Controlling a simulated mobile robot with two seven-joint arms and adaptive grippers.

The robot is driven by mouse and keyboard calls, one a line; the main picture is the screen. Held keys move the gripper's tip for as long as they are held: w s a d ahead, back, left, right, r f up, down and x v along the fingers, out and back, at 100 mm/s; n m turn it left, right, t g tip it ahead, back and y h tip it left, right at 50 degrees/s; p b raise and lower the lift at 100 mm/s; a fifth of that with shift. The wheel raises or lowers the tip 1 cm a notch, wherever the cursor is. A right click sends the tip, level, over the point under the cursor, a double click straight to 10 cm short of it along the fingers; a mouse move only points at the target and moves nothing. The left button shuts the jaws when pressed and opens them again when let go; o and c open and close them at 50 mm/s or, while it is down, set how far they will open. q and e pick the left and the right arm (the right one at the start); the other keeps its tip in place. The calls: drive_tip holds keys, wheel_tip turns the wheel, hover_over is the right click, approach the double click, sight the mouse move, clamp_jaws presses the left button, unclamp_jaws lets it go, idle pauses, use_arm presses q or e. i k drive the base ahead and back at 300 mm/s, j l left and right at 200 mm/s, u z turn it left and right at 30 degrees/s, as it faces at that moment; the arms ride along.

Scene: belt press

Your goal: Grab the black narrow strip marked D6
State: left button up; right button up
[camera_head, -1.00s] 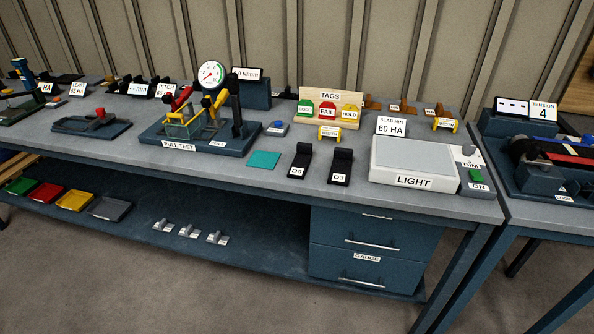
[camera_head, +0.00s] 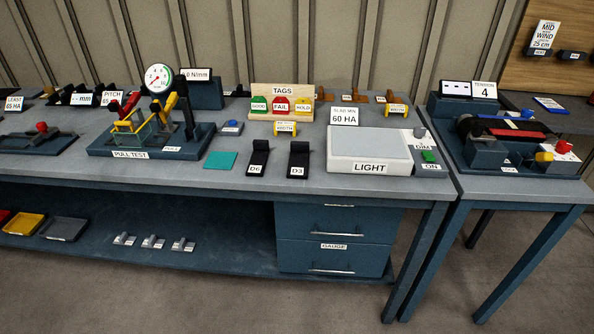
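The black narrow strip marked D6 (camera_head: 259,157) lies on the grey bench top, near its front edge, with its white label toward me. A similar black strip marked D3 (camera_head: 299,159) lies just to its right, apart from it. A flat teal square (camera_head: 221,160) lies to its left. Neither of my grippers shows in the head view.
The white light box (camera_head: 369,151) stands to the right of the strips. The pull test rig (camera_head: 150,140) stands to the left, and the tags rack (camera_head: 281,103) behind. A second table with a belt machine (camera_head: 510,140) stands at the right. Drawers (camera_head: 335,240) sit below.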

sight(258, 160)
drive_tip(key=i+j+z, duration=0.25)
drive_tip(key=i+j, duration=0.2)
drive_tip(key=j, duration=0.2)
drive_tip(key=i+j+z, duration=0.15)
drive_tip(key=j, duration=0.2)
drive_tip(key=i+j+z, duration=0.15)
drive_tip(key=i+j, duration=0.1)
drive_tip(key=j, duration=0.1)
